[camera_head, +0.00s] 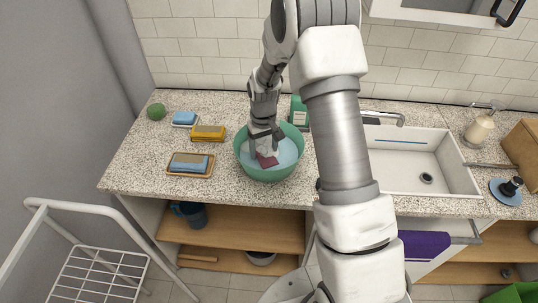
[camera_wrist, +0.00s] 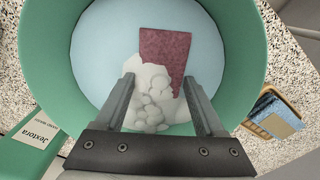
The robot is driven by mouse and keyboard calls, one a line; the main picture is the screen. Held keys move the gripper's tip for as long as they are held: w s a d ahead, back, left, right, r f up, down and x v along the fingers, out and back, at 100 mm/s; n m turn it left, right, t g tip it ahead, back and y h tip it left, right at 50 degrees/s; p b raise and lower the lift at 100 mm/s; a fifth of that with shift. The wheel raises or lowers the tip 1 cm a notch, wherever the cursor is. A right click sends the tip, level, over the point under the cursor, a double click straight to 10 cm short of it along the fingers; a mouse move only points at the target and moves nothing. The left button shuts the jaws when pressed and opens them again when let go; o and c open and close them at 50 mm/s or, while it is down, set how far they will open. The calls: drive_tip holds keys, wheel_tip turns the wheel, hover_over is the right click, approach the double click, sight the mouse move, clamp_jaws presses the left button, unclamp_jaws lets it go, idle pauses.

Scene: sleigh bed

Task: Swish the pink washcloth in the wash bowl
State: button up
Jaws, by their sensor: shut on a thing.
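The green wash bowl (camera_head: 243,168) stands on the speckled counter and holds pale blue water; its wall also fills much of the wrist view (camera_wrist: 237,60). The pink washcloth, dark pink here, lies in the bowl in the head view (camera_head: 267,160) and in the wrist view (camera_wrist: 164,48). White foam (camera_wrist: 153,95) covers its near part. My gripper (camera_wrist: 158,78) reaches down into the bowl, shut on the washcloth, with a finger on each side of the foam. The exact grip is hidden by the foam.
Sponges on the left include a yellow one (camera_head: 208,132) and a blue-grey one on a tray (camera_head: 190,162). A white sink (camera_head: 440,165) is at right. A white rack (camera_head: 95,270) stands at front left.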

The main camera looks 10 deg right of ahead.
wheel_tip(320, 180, up, 10)
drive_tip(key=p, duration=0.6)
drive_tip(key=shift+r, duration=0.15)
idle(0.3)
idle(0.9)
wheel_tip(320, 180, up, 9)
drive_tip(key=p, duration=0.5)
hover_over(264, 152)
drive_tip(key=shift+s, duration=0.1)
